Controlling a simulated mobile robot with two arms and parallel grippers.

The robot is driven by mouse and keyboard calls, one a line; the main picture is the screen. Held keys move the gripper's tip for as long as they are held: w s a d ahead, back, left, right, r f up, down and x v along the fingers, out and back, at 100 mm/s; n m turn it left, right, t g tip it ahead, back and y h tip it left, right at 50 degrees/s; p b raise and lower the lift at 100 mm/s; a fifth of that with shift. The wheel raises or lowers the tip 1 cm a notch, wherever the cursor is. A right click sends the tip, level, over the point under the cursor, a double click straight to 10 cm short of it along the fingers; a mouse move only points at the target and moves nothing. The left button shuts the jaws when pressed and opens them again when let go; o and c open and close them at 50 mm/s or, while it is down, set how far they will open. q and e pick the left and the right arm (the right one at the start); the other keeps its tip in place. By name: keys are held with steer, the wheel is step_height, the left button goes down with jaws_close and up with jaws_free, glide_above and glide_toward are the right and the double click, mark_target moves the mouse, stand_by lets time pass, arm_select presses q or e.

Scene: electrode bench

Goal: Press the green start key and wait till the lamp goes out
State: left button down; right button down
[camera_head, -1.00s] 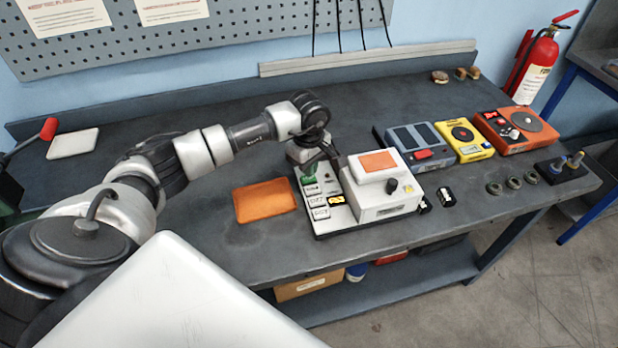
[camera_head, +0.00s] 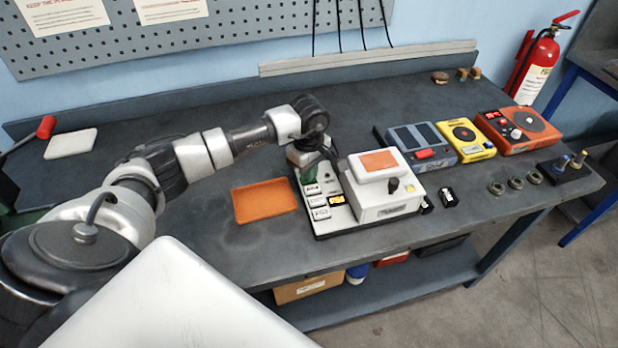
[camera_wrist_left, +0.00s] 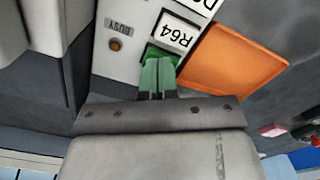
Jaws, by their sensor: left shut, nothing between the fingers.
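The white device (camera_head: 385,204) stands on the bench with a column of labelled keys along its left side. My left gripper (camera_head: 311,177) is over the far end of that column, shut and empty. In the left wrist view, the closed green fingertips (camera_wrist_left: 158,66) are at the green start key (camera_wrist_left: 149,52) and partly cover it. I cannot tell whether they touch it or how far it is pressed. The lamp marked BUSY (camera_wrist_left: 115,44) looks dull brown-orange; whether it is lit is unclear. My right gripper is out of view.
An orange tray (camera_head: 264,202) lies just left of the device. Blue-grey (camera_head: 418,144), yellow (camera_head: 467,139) and orange (camera_head: 518,131) instruments stand to its right. Small rings and a black block lie near the right end. The bench left of the tray is mostly clear.

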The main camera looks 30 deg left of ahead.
arm_select(q)
steer(key=shift+f, duration=0.35)
steer(key=shift+r, duration=0.1)
steer(key=shift+r+p, duration=1.3)
steer(key=shift+r, duration=1.65)
steer(key=shift+s+f, duration=0.1)
